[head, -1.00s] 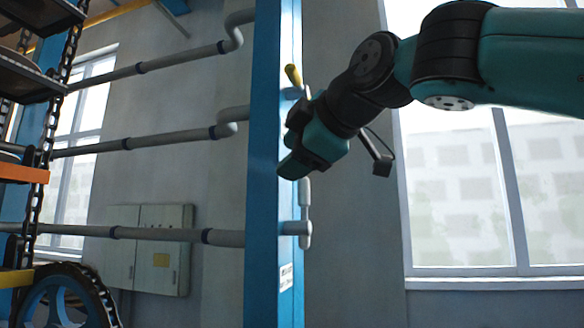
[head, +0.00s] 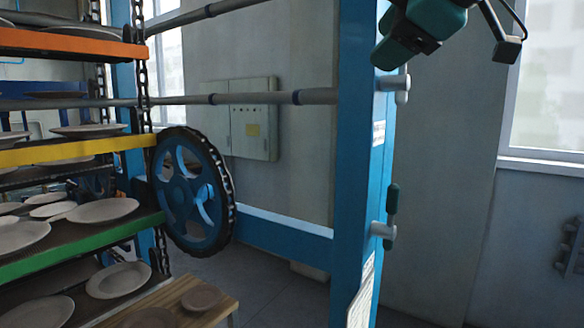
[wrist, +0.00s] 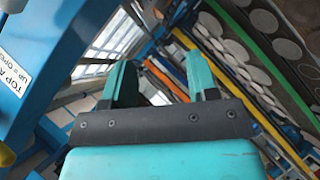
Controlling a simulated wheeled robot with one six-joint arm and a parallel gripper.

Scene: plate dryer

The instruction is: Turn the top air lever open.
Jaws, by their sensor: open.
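A white label (wrist: 14,72) on the blue post (wrist: 45,60) reads in part "TOP A" and "UP = OPE". My gripper (wrist: 160,78) is open, with its two teal fingers apart and nothing between them. In the head view my gripper (head: 388,52) is at the top, by the right side of the blue post (head: 360,130).
A white lever (head: 402,88) sits on the post below my gripper, and a green lever (head: 393,202) lower down. A rack with plates (head: 100,210) and a blue chain wheel (head: 190,190) stand left. Open space lies right of the post.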

